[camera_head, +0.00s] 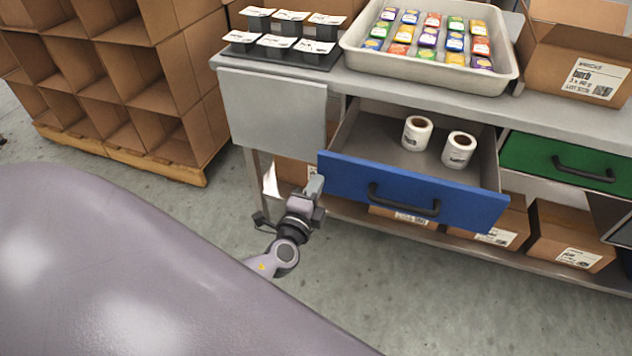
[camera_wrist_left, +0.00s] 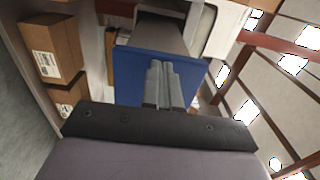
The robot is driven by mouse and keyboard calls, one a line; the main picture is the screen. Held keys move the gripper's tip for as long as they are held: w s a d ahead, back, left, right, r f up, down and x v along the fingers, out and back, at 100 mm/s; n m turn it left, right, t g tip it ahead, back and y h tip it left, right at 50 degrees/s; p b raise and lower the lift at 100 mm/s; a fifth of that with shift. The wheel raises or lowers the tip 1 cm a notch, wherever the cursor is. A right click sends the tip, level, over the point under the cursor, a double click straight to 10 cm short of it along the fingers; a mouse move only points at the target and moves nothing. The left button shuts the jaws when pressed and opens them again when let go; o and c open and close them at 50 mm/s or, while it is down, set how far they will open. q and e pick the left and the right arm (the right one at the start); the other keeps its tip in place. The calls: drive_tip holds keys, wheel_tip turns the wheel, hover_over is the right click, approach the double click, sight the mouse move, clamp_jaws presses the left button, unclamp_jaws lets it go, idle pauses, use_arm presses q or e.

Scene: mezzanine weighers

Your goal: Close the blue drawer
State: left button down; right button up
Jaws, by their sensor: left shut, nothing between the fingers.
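The blue drawer (camera_head: 345,178) is pulled out from under the grey workbench. It has a dark bar handle (camera_head: 403,200) on its front. Two white label rolls (camera_head: 416,133) (camera_head: 459,149) stand inside it. My left gripper (camera_head: 315,186) is at the left end of the drawer front, fingers together and empty. In the left wrist view the shut fingers (camera_wrist_left: 162,85) point at the blue front (camera_wrist_left: 127,75) and overlap it. I cannot tell whether they touch it. My right gripper is not in view.
A shut green drawer (camera_head: 540,156) is right of the blue one. Cardboard boxes (camera_head: 570,236) sit on the lower shelf. The floor in front (camera_head: 440,290) is clear.

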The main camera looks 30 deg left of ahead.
use_arm(q)
drive_tip(key=shift+w, duration=0.3)
